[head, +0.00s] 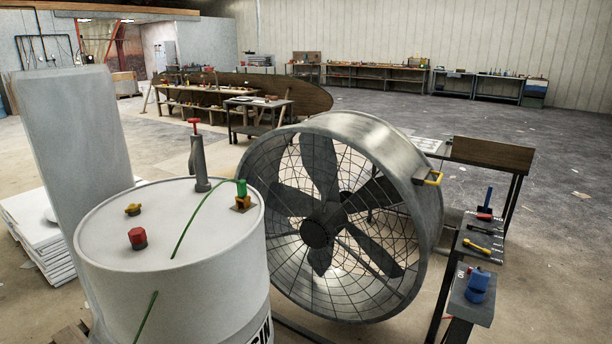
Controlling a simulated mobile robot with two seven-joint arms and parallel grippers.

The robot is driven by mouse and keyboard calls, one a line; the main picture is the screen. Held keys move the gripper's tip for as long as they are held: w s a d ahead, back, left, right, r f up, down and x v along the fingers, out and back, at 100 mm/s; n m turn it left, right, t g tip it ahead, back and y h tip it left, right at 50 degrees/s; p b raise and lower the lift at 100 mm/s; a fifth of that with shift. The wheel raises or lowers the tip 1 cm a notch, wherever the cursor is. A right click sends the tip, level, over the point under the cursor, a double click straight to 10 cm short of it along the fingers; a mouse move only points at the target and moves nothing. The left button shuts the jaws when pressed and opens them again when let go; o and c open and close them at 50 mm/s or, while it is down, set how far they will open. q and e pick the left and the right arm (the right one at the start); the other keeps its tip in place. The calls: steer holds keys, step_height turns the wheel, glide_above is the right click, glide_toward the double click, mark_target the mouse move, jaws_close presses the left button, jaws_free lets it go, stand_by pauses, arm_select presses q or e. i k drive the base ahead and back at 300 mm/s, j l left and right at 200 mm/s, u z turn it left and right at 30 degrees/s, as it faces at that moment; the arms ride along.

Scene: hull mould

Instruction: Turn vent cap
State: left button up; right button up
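A large white drum (185,295) stands at the lower left, with several fittings on its flat top. A red cap (138,238) sits near the front of the top. A small yellow cap (133,209) sits behind it, to the left. A green fitting on a brass base (242,202) is at the right rim, with a thin green line (195,222) running from it across the top. A grey upright fitting with a red handle (197,150) stands at the back. I cannot tell which of these is the vent cap. Neither of my grippers is in view.
A big round fan (430,200) stands close to the drum's right. Stepped shelves with tools (480,243) and a brown-topped table (492,154) are on the right. White stacked sheets (40,235) lie at left. Workbenches and a wooden hull (285,92) stand farther back, with open floor between.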

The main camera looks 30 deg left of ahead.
mark_target(133, 208)
steer(key=i+u, duration=0.35)
steer(key=i, duration=0.3)
steer(key=i+l+u, duration=0.1)
steer(key=i+u, duration=0.25)
steer(key=i, duration=0.25)
steer(key=i+u, duration=0.15)
steer(key=u, duration=0.25)
steer(key=i+u, duration=0.2)
steer(key=u, duration=0.2)
steer(key=i+l+u, duration=0.1)
steer(key=u, duration=1.3)
steer(key=k+j+u, duration=0.1)
steer(key=k+u, duration=0.25)
steer(key=k, duration=0.2)
